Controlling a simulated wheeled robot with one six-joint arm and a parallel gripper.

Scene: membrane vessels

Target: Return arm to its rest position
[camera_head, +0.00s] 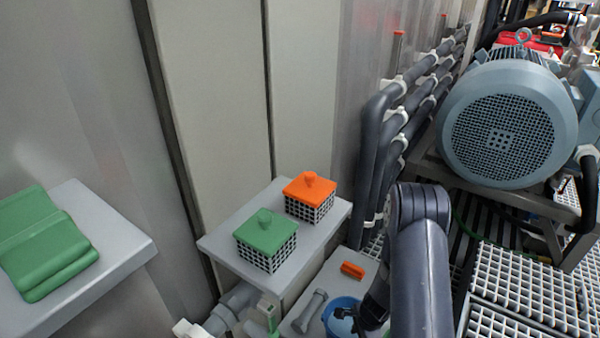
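My dark grey arm rises at the lower middle right, bent at an elbow near the pipes. A dark part low on its left side, seemingly my gripper (354,318), is at the blue bucket (340,308). It is small and partly cut off by the lower edge, so its fingers and anything between them cannot be made out. I cannot tell whether it is inside the bucket or above it.
A grey shelf (221,243) holds a green-lidded basket (265,241) and an orange-lidded basket (310,195). Below lie an orange block (352,270) and a grey dumbbell-shaped piece (309,311). Pipes (376,150) and a large motor (505,120) stand close beyond my arm. Folded green cloth (45,245) lies left.

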